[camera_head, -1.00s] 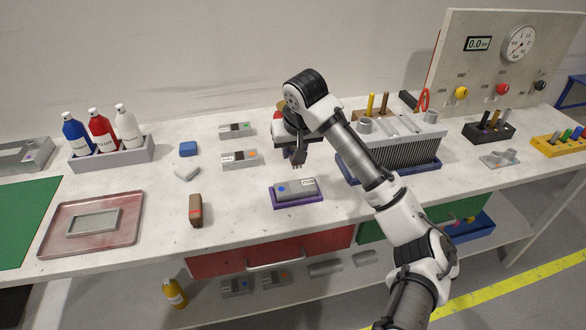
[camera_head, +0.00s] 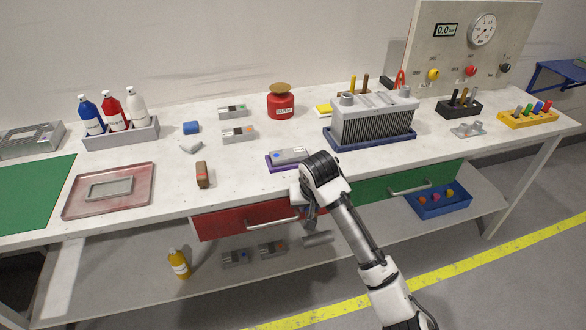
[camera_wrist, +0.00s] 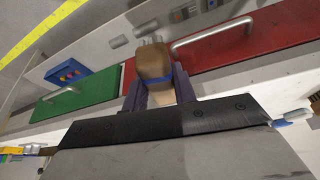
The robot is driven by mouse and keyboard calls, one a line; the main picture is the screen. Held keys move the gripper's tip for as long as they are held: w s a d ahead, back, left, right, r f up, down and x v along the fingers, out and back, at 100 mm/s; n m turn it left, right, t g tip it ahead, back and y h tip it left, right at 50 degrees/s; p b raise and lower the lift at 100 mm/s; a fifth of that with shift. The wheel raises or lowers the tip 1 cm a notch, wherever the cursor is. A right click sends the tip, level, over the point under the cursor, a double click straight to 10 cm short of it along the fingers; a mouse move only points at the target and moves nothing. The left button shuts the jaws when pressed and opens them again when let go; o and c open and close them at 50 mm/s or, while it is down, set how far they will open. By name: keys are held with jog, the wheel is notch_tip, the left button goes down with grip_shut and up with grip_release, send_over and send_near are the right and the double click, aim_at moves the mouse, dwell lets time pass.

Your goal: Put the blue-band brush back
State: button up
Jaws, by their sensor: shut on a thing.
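The blue-band brush (camera_wrist: 153,60) shows in the wrist view as a brown, blunt-ended piece with a blue band around it. My gripper (camera_wrist: 160,92) is shut on it, with one dark finger on either side. The rest of the brush is hidden behind the gripper. In the head view my wrist is in front of the bench's front edge, near the red drawer, and my arm hides the held brush. Two upright handles, one yellow and one brown (camera_head: 366,83), stand behind the finned block; their holder is mostly hidden.
The finned block (camera_head: 372,126) stands in a blue tray. A grey box on a purple pad (camera_head: 283,163) lies near the front edge, just behind my wrist.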

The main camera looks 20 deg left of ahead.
jog(key=s+d+f+m, duration=0.1)
jog(key=s+d+f, duration=0.2)
jog(key=f, duration=0.6)
jog(key=s+d+f+m+h, duration=0.1)
jog(key=s+d+f+m, duration=0.1)
jog(key=d+f, duration=0.4)
jog(key=s+d+f+m, duration=0.1)
jog(key=s+d+f, duration=0.3)
jog(key=f, duration=0.9)
jog(key=shift+d+f+h, duration=0.2)
jog(key=shift+d+h, duration=0.05)
jog(key=shift+h, duration=0.05)
jog(key=shift+w, duration=0.15)
